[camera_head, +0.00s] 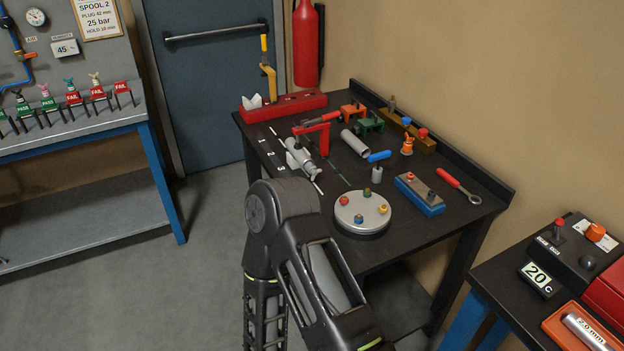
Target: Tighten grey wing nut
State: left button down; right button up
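I cannot make out the grey wing nut for certain. A small grey cylinder with a dark top (377,174) stands behind the disc. Any wings on these small parts are too small to tell. One of my arms rises in front of the bench, bent at its elbow. Neither gripper shows.
A red-handled wrench (459,186) lies at the bench's right side. A red clamp (318,134), a grey tube (355,143), a blue tube (379,156) and a red tray (283,107) are farther back. A second table with a temperature display (538,279) stands at lower right.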

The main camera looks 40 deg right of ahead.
aim_at(315, 173)
jog(key=i+l, duration=0.5)
jog(key=i+z, duration=0.15)
jog(key=z, duration=2.5)
